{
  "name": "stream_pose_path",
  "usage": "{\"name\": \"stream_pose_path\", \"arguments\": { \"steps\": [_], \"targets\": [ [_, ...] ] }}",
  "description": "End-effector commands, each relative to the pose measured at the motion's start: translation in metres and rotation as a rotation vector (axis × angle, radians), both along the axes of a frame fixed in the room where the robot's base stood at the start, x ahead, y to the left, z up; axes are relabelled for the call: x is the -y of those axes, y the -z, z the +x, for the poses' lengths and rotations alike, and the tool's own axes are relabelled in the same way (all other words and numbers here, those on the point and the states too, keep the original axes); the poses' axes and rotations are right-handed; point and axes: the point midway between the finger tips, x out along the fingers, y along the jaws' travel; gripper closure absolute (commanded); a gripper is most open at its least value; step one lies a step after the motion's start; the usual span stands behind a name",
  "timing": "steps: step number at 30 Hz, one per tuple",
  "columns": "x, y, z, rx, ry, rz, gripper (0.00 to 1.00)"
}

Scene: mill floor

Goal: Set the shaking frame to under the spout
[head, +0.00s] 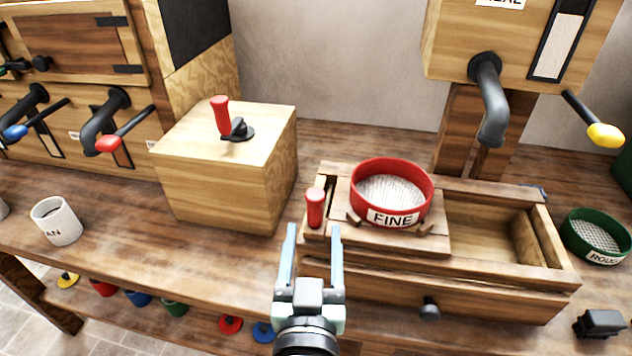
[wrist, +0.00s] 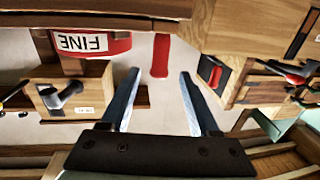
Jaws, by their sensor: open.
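The shaking frame (head: 433,242) is a wooden carriage at the left end of a long wooden trough box. It carries a red sieve marked FINE (head: 393,216). An upright red handle (head: 315,208) stands at its left end. The dark spout (head: 492,105) hangs from a wooden bin at upper right, over the trough to the right of the sieve. My gripper (head: 313,230) is open and empty, just in front of the red handle. In the wrist view, which looks upside down, the handle (wrist: 160,57) appears between and beyond the fingertips (wrist: 158,74); contact is not visible.
The trough's right part (head: 492,226) is open and empty. A green sieve marked ROUGH (head: 596,237) lies right of it. A wooden box with a red lever (head: 219,165) stands left, and a white mug (head: 57,221) farther left. A yellow-tipped lever (head: 603,134) juts out beside the spout.

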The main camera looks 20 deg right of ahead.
Motion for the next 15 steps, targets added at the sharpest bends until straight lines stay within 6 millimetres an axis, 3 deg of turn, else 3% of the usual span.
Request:
{"name": "stream_pose_path", "arguments": {
  "steps": [9,15],
  "targets": [
    [0.027,-0.003,0.057,0.003,0.001,-0.001,0.38],
    [0.038,-0.001,0.082,0.001,0.001,-0.002,0.38]
  ]
}}
